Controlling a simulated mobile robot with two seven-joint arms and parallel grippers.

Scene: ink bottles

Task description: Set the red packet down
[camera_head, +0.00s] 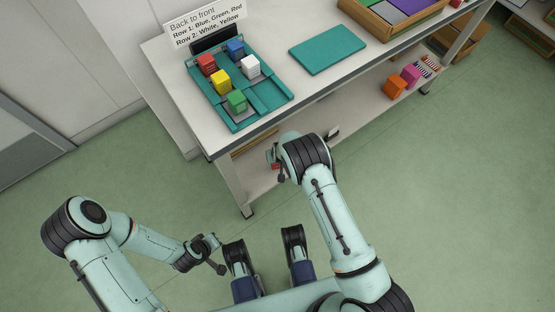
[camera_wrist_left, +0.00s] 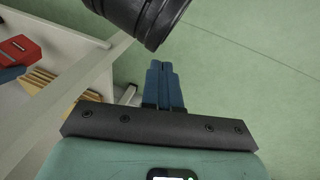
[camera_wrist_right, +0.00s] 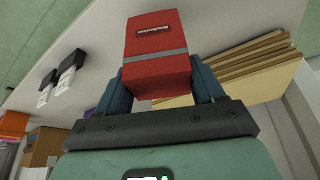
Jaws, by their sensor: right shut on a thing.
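The red packet (camera_wrist_right: 156,48) is a red block with a grey band and printed lettering. My right gripper (camera_wrist_right: 160,80) is shut on it, one blue finger on each side. In the head view the packet (camera_head: 275,166) is mostly hidden by the right wrist, by the table's lower shelf (camera_head: 262,178). It also shows at the left edge of the left wrist view (camera_wrist_left: 18,50). I cannot tell whether it touches the shelf. My left gripper (camera_wrist_left: 163,85) is shut and empty, its fingers together; in the head view it hangs low (camera_head: 218,256), away from the table.
A stack of tan envelopes or boards (camera_wrist_right: 245,65) lies on the shelf beside the packet. Two black items with white labels (camera_wrist_right: 62,75) lie on the other side. Orange and pink boxes (camera_head: 400,82) stand farther along. Above, the tabletop holds a teal tray (camera_head: 262,112) with coloured blocks.

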